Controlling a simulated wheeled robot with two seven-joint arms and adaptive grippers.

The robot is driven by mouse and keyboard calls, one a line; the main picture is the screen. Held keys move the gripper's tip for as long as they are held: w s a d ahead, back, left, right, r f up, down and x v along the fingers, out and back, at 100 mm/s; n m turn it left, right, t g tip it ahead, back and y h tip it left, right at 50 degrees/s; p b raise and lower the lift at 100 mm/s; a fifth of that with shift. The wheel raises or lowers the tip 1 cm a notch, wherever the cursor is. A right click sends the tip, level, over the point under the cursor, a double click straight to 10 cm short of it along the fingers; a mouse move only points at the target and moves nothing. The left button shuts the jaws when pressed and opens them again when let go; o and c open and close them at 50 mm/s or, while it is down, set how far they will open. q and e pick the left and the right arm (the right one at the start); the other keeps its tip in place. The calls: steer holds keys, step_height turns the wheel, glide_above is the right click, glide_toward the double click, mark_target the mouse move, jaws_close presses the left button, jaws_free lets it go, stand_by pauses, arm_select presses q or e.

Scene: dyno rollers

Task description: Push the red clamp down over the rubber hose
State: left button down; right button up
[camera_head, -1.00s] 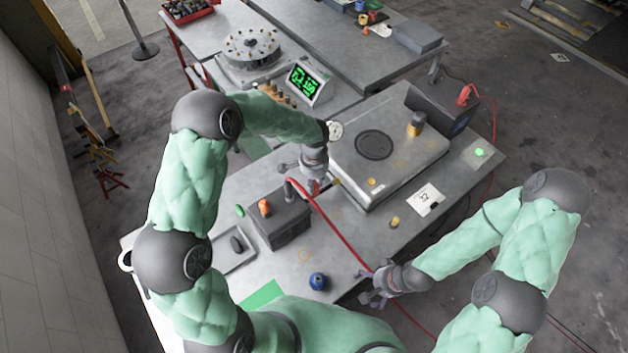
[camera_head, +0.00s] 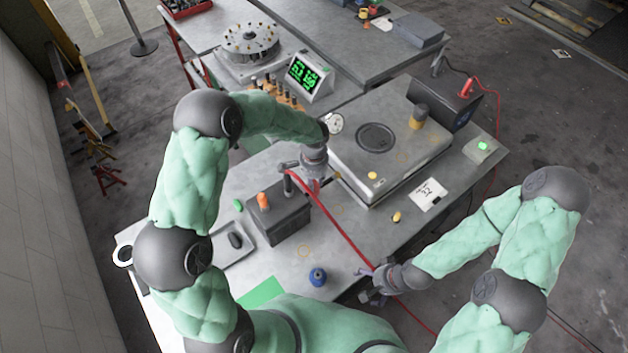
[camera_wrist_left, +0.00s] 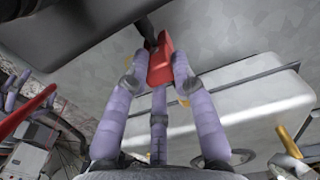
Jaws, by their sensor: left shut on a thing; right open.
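My left gripper (camera_head: 314,184) is beside the dark grey block (camera_head: 280,222), above the table. In the left wrist view its fingers (camera_wrist_left: 158,85) are shut on the red clamp (camera_wrist_left: 161,58). In the head view the fingers mostly hide the clamp. A short dark upright post (camera_head: 287,186) stands on the block near the gripper; I cannot tell whether it is the rubber hose. A black strip (camera_wrist_left: 147,30) shows right by the clamp in the left wrist view; whether they touch is unclear. My right gripper (camera_head: 374,282) is open and low near the table's front edge.
An orange-topped post (camera_head: 263,201) stands on the block. A flat grey machine (camera_head: 385,143) is behind right. A blue knob-like object (camera_head: 318,277) sits in front on the table (camera_head: 345,245).

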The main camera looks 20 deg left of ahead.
arm_select(q)
steer(key=shift+s+f+b, duration=0.1)
steer(key=shift+f+b, duration=0.1)
steer(key=shift+b, duration=0.1)
stand_by(0.9)
steer(key=c, duration=1)
jaws_free()
steer(key=shift+a, duration=0.1)
steer(key=shift+o, duration=0.2)
steer(key=shift+r, duration=0.1)
